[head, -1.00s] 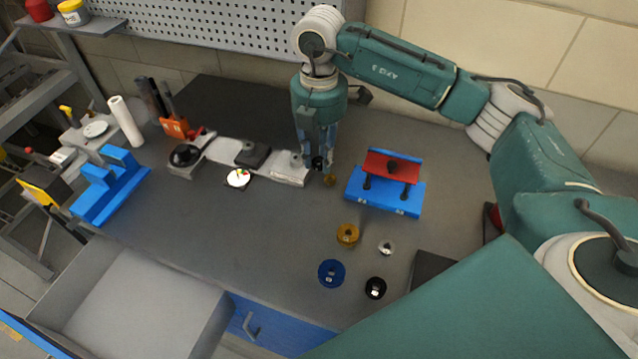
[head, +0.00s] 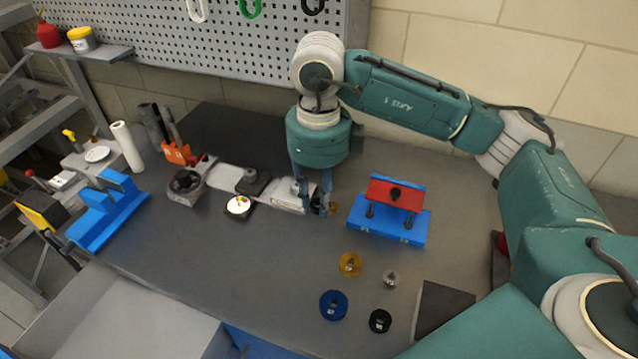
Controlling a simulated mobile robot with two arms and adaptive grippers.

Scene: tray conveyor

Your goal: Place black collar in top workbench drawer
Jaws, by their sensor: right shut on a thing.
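My right gripper (head: 319,209) is above the middle of the bench, pointing down at the right end of a long grey fixture. It is shut on a small dark part, mostly hidden by the fingers; I cannot tell exactly what it is. A black collar (head: 380,321) with a white mark lies flat on the bench at the lower right, apart from the gripper. An open grey drawer (head: 125,320) sticks out at the lower left, cut off by the picture's bottom edge. It looks empty where it shows. My left gripper is not in view.
A blue collar (head: 333,305), gold collar (head: 350,264) and silver collar (head: 391,279) lie near the black one. A blue stand with a red top (head: 395,194) is right of the gripper. A blue block (head: 108,215) stands at left. The front middle bench is clear.

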